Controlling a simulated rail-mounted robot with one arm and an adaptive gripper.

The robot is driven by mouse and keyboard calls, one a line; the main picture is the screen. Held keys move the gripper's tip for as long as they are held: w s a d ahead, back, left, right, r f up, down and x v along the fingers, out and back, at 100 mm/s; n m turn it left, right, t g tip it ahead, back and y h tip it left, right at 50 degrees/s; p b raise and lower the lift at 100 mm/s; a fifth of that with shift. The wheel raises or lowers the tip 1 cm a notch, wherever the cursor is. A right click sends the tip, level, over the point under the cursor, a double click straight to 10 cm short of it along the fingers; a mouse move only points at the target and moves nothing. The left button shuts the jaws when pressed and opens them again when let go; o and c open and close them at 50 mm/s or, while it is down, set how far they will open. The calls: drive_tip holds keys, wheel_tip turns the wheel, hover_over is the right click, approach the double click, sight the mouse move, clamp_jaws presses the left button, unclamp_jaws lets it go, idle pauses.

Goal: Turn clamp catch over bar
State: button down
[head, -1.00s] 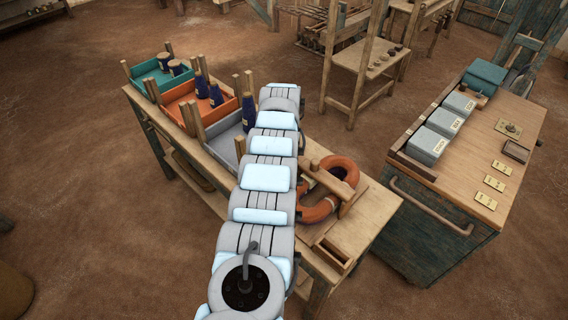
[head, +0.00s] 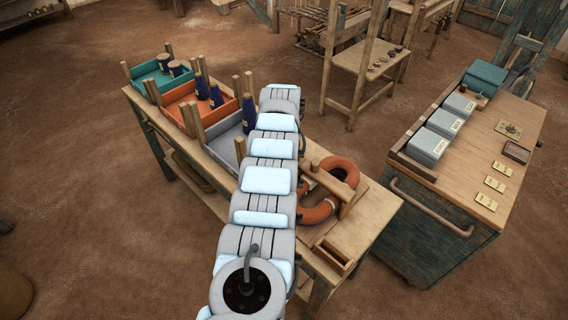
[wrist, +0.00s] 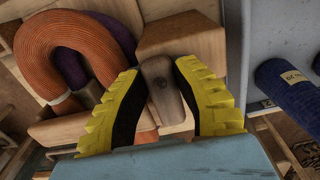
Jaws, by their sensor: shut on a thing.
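In the wrist view, my gripper (wrist: 160,100) has its two yellow-ribbed fingers on either side of a small dark brown wooden catch (wrist: 161,88) and is shut on it. The catch lies against a paler wooden block (wrist: 185,42). A wooden bar (wrist: 65,128) runs across the orange coil (wrist: 38,52) at the left. In the head view, the orange coil (head: 350,170) sits on the bench with the wooden bar (head: 328,182) over it. My arm hides the gripper and the catch there.
A grey tray (head: 222,150), an orange tray (head: 178,96) and a teal tray (head: 140,70) with dark blue spools stand along the wooden bench (head: 375,215). A small wooden box (head: 335,258) is at its near end. A cabinet (head: 480,160) stands at the right across a floor gap.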

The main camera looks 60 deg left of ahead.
drive_tip(key=shift+f, duration=0.1)
drive_tip(key=c, duration=0.8)
unclamp_jaws()
drive_tip(key=shift+o, duration=0.2)
drive_tip(key=shift+r, duration=0.2)
drive_tip(key=shift+r, duration=0.5)
wheel_tip(320, 180, up, 11)
drive_tip(key=shift+f, duration=0.1)
